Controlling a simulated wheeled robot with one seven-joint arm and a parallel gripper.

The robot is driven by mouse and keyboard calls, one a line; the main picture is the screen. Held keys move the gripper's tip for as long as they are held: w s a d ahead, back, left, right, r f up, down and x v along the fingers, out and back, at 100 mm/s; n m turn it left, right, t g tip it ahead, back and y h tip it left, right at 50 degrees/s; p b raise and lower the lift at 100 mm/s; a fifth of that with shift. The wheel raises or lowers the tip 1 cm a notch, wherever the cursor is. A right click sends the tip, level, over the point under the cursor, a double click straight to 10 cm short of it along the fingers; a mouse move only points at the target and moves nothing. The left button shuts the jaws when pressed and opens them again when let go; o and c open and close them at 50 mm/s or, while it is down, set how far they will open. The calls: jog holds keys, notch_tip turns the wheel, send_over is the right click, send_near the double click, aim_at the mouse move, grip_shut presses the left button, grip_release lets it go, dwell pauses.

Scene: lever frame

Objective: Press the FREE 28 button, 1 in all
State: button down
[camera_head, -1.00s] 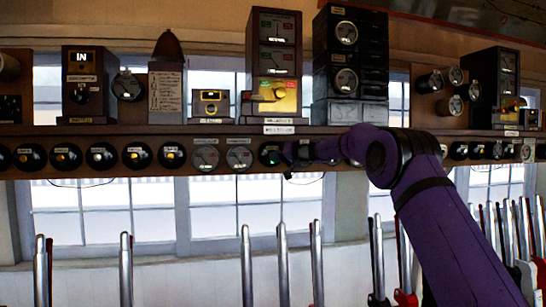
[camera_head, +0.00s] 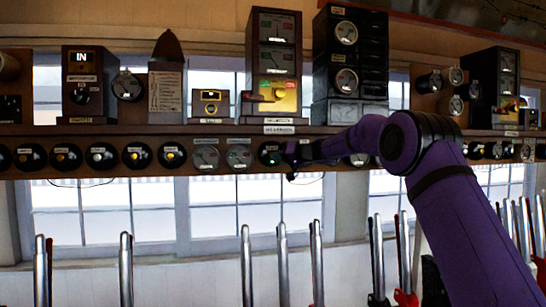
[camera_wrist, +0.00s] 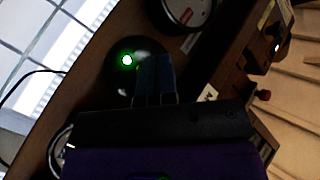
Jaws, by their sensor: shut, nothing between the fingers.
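A round black unit with a lit green light (camera_head: 268,153) sits on the front of the wooden shelf, just left of my gripper (camera_head: 287,154). In the wrist view the green light (camera_wrist: 127,60) glows on the dark round face. My closed fingers (camera_wrist: 154,77) lie over the right part of that face. I cannot tell whether the fingertips touch it. No label reading FREE 28 is legible, and my gripper hides part of the unit.
The shelf front (camera_head: 222,132) carries a row of round dials and black units on both sides. Instrument boxes (camera_head: 274,60) stand on top of the shelf. Several upright metal levers (camera_head: 282,265) stand below. A thin dark cable hangs under the shelf near my gripper.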

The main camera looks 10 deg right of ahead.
jog(key=shift+s+a, duration=0.1)
jog(key=shift+s, duration=1.75)
jog(key=s+a+g+h, duration=0.3)
jog(key=s+g+h, duration=0.15)
jog(key=s, duration=2.35)
jog(key=s+d+f+h, duration=0.2)
jog(key=s+d+f, duration=0.1)
jog(key=s, duration=0.7)
jog(key=s+d+f+m+g+h, duration=0.1)
jog(key=s+f, duration=0.4)
jog(key=s, duration=0.6)
jog(key=s+d+f+g+h, duration=0.1)
jog(key=s+d+f+h, duration=0.3)
jog(key=s, duration=0.7)
jog(key=shift+d+f+m, duration=0.3)
jog(key=shift+d+f, duration=0.3)
jog(key=shift+d, duration=0.2)
